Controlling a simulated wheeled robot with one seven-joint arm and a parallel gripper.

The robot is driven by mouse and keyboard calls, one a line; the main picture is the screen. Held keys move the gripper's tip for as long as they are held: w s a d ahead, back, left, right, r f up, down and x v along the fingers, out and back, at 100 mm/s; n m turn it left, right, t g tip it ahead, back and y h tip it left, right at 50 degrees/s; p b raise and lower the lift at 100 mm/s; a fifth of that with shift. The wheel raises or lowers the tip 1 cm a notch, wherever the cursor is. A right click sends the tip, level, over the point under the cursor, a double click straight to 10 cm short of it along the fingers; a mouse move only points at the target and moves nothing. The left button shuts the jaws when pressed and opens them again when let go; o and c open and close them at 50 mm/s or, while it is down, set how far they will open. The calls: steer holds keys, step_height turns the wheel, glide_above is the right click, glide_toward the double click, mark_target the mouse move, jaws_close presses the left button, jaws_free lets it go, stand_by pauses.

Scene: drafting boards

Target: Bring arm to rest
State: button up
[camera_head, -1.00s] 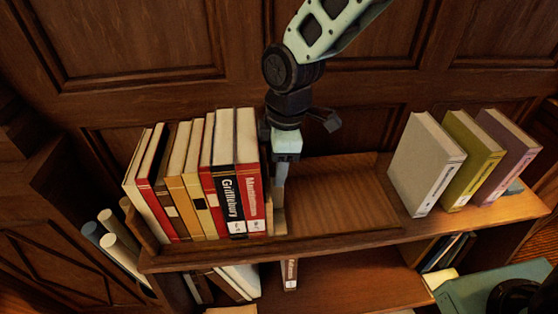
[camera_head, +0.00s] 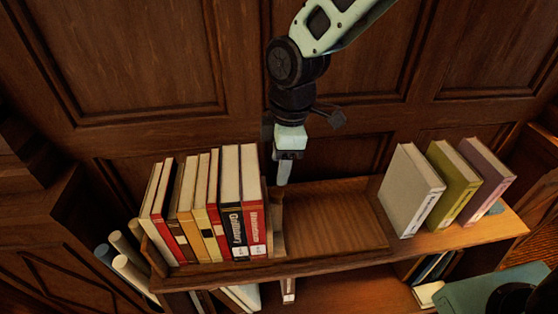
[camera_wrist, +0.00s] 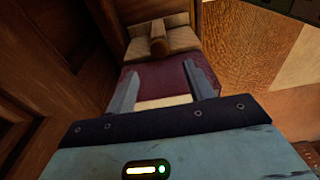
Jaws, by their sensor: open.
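My gripper (camera_head: 283,180) hangs pointing down over the shelf top, just right of the row of books. In the wrist view its two fingers (camera_wrist: 165,82) stand apart, so it is open. A dark maroon surface with a pale edge (camera_wrist: 165,102) shows between and beyond the fingers, and I cannot tell whether they touch it. The row of upright books (camera_head: 215,205) in cream, red, yellow and black stands at the left of the shelf. A thin wooden upright (camera_head: 277,230) is at the row's right end.
The wooden shelf (camera_head: 335,222) is bare in its middle. A grey book (camera_head: 408,195), an olive book (camera_head: 453,185) and a purple book (camera_head: 485,175) stand at its right. Rolled papers (camera_head: 130,270) lean at the lower left. A panelled wall (camera_head: 150,60) rises close behind.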

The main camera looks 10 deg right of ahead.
steer(key=shift+f, duration=0.1)
steer(key=shift+s+f+b, duration=0.2)
steer(key=shift+s+b, duration=0.15)
steer(key=shift+b, duration=0.15)
steer(key=s+d+f+m+b, duration=0.3)
steer(key=s+m+b, duration=0.2)
steer(key=s, duration=0.4)
steer(key=s+d+f+m+b, duration=0.4)
steer(key=s+b, duration=0.3)
steer(key=s, duration=0.3)
steer(key=shift+d+m+h+b, duration=0.2)
steer(key=shift+m+h+b, duration=0.2)
steer(key=shift+m, duration=0.2)
steer(key=shift+s, duration=0.1)
